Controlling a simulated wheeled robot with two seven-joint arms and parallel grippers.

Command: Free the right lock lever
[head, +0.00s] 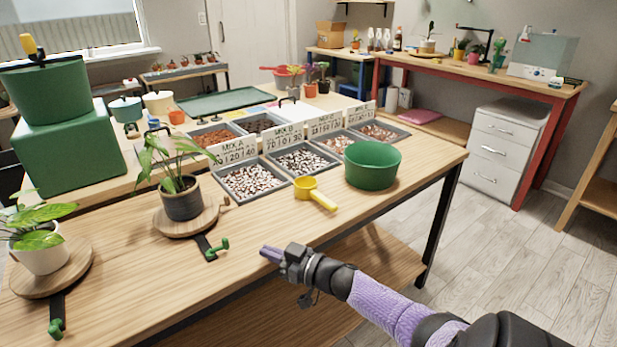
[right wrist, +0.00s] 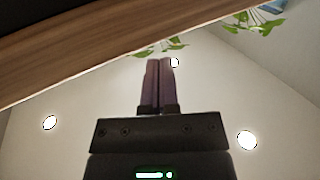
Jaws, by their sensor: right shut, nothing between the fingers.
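The right lock lever (head: 217,248) is a small green handle on a dark strip at the front of the right round wooden turntable (head: 205,222). A plant in a dark grey pot (head: 182,200) stands on that turntable. My right gripper (head: 268,252) is shut and empty, to the right of the lever and apart from it, at the table's front edge. Its closed purple fingers also show in the right wrist view (right wrist: 159,85), with the wooden table edge and some leaves above; the lever does not show there. My left gripper is not in view.
A left turntable (head: 70,272) bears a white-potted plant (head: 42,256) and has its own green lever (head: 56,327). A yellow scoop (head: 315,192), a green bowl (head: 372,165) and gravel trays (head: 252,180) lie behind my right gripper. The table front between the levers is clear.

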